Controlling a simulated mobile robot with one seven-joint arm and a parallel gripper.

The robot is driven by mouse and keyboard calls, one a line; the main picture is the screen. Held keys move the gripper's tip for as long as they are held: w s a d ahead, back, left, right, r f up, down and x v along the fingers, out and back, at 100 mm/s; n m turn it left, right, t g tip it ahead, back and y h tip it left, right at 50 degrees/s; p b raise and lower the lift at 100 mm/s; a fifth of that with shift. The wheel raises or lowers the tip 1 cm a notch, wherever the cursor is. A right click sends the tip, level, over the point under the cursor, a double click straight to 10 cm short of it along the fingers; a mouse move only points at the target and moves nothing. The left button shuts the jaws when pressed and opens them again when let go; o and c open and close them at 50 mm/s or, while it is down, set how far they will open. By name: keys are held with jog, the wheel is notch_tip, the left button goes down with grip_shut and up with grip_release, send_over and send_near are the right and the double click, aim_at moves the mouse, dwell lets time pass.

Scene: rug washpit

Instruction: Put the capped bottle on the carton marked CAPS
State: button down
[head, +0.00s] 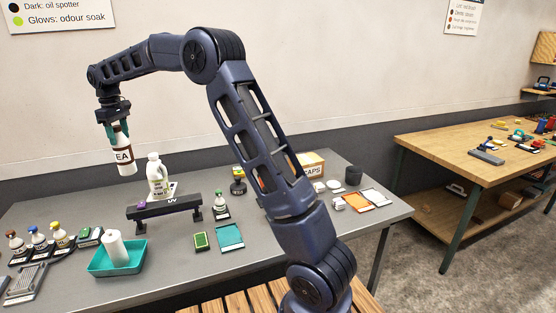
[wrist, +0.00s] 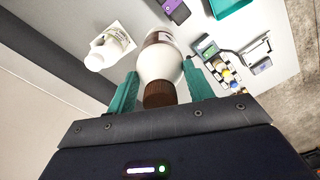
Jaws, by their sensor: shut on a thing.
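My gripper (head: 118,130) is shut on a white bottle (head: 125,160) with a brown label reading "EA", held upright in the air above the left part of the grey table. In the wrist view the bottle (wrist: 160,62) has a brown cap (wrist: 160,95) and sits between the teal fingers (wrist: 160,80). The carton marked CAPS (head: 313,164) stands at the back right of the table. My arm hides its left part, so only "APS" of its mark shows clearly. The bottle is well left of the carton, apart from it.
A white jug (head: 156,176) stands below and right of the bottle, behind a low black rail (head: 164,208). A teal tray (head: 116,258) holds a white roll. Small bottles (head: 38,238) stand at left. A dark cup (head: 354,175) and white lids (head: 327,186) lie near the carton.

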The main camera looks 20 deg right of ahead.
jog(key=w+d+r+m, duration=0.15)
jog(key=w+d, duration=0.35)
jog(key=d, duration=0.8)
jog(key=w+d+r+m, duration=0.1)
jog(key=w+d+m, duration=0.35)
jog(key=d, duration=0.85)
jog(key=w+d+r+m, duration=0.1)
jog(key=w+d, duration=0.6)
jog(key=d, duration=0.6)
jog(key=s+d+r+m, duration=0.1)
jog(key=s+d+m, duration=0.1)
jog(key=d, duration=1.2)
jog(key=s+d+r+m, duration=0.1)
jog(key=s+d+m, duration=0.15)
jog(key=d, duration=1.25)
jog(key=s+d+r+m, duration=0.1)
jog(key=s+d+m, duration=0.15)
jog(key=d, duration=1.15)
notch_tip(320, 180, down, 19)
jog(key=shift+s+f+n, duration=0.2)
jog(key=shift+n, duration=0.1)
jog(key=shift+f, duration=0.1)
jog(key=c, duration=0.6)
grip_release()
